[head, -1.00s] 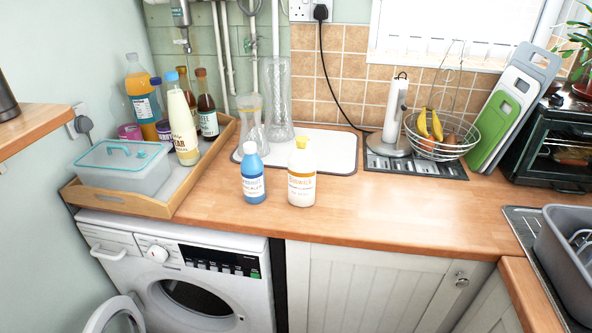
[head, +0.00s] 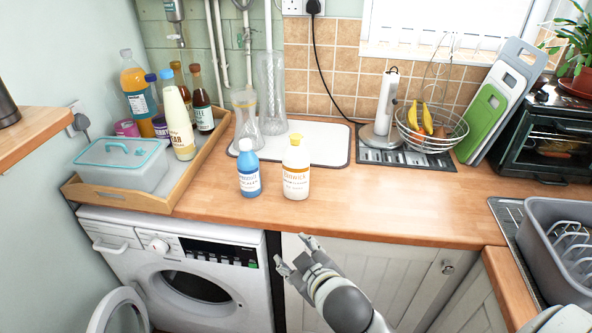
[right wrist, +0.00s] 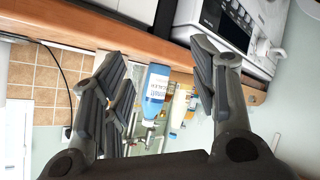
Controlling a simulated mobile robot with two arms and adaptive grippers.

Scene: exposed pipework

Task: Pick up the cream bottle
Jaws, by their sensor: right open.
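The cream bottle (head: 296,172), with a yellow cap and a printed label, stands upright on the wooden counter. A blue bottle (head: 249,172) with a white cap stands just to its left. My right gripper (head: 293,254) is open and empty, in front of the counter edge and nearer to me than the cream bottle, apart from it. In the right wrist view, which looks upside down, the blue bottle (right wrist: 156,88) shows between the open fingers; I cannot make out the cream bottle there, perhaps hidden by the left-hand finger. My left gripper is not in view.
A wooden tray (head: 190,193) with several bottles and a lidded tub stands left. A white mat (head: 325,147) with glass vases lies behind. A paper towel holder (head: 385,105) and fruit basket (head: 445,135) stand right. The counter right of the cream bottle is clear.

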